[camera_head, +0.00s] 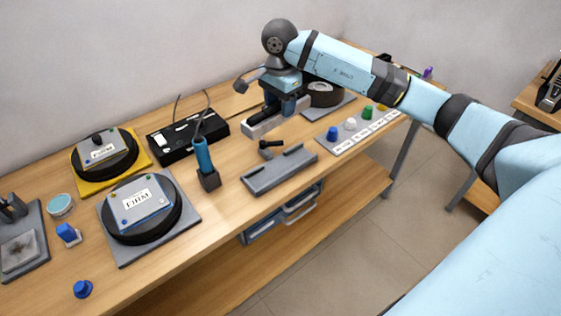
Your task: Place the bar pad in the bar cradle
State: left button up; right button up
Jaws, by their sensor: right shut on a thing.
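My right gripper (287,103) reaches in from the right over the back middle of the bench and is shut on the bar pad (264,126). The bar pad is a long light-grey bar, partly hidden by the fingers. It looks level and low over the bench, but I cannot tell whether it touches the top. The bar cradle (279,171) is a long grey tray with raised ends. It lies in front of the bar pad, nearer the bench's front edge, and looks empty. My left gripper is not in view.
A small black-handled tool (269,147) lies between bar pad and cradle. A blue-handled tool stands in a dark holder (209,181) left of the cradle. A strip with coloured knobs (363,130) lies to the right. Round pads labelled FIRM (141,213) are at the left.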

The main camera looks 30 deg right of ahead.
jog(key=shift+d+r+m, duration=0.25)
jog(key=shift+d+m, duration=0.15)
jog(key=shift+d+f, duration=0.1)
jog(key=shift+f, duration=0.25)
notch_tip(320, 180, down, 19)
jog(key=shift+r+p, duration=0.1)
jog(key=shift+p, duration=1)
jog(key=shift+f, duration=0.3)
jog(key=o, duration=1.2)
jog(key=shift+c, duration=0.2)
